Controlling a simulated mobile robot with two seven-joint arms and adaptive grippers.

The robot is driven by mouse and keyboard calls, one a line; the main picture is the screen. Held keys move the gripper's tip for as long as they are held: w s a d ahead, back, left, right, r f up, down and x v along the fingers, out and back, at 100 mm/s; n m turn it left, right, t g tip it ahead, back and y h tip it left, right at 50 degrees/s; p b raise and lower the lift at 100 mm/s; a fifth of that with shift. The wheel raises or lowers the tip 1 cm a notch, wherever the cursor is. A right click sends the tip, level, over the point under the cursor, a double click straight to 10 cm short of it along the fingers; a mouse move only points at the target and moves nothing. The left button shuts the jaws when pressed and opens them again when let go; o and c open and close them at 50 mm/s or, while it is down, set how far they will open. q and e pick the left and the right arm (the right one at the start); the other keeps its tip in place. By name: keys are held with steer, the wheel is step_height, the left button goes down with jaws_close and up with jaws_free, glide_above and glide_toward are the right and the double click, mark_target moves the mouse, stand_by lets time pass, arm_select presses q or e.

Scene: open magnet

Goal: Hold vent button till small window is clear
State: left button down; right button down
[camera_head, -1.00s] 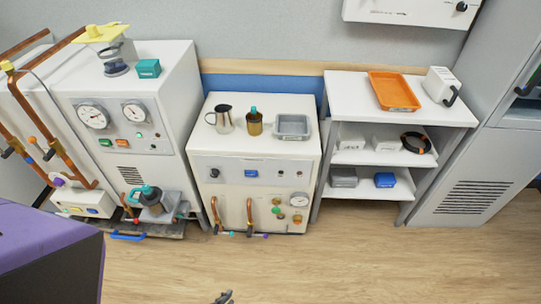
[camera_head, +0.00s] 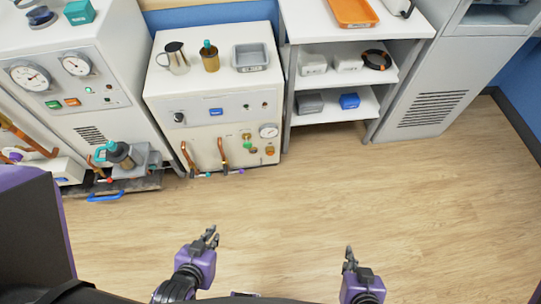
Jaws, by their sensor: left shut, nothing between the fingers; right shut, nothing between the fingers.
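I cannot tell which control is the vent button. The middle white cabinet (camera_head: 222,148) has a front panel with a black knob (camera_head: 179,117), a blue rectangular piece (camera_head: 216,112) and a round gauge (camera_head: 268,131). The left white cabinet (camera_head: 110,60) has two gauges, a green button (camera_head: 53,105) and an orange button (camera_head: 72,102). I cannot make out a small window for certain. My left gripper (camera_head: 211,236) and my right gripper (camera_head: 349,256) are low in the view, shut and empty over the floor, well apart from the cabinets.
A steel jug (camera_head: 174,58), an amber bottle (camera_head: 210,58) and a grey tray (camera_head: 250,57) stand on the middle cabinet. A shelf (camera_head: 293,80) stands to its right. A blue handle (camera_head: 105,196) juts out at lower left. The wooden floor (camera_head: 330,205) ahead is clear.

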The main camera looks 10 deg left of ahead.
steer(key=shift+w+r, duration=0.15)
steer(key=shift+w, duration=0.3)
stand_by(0.3)
steer(key=shift+s, duration=0.2)
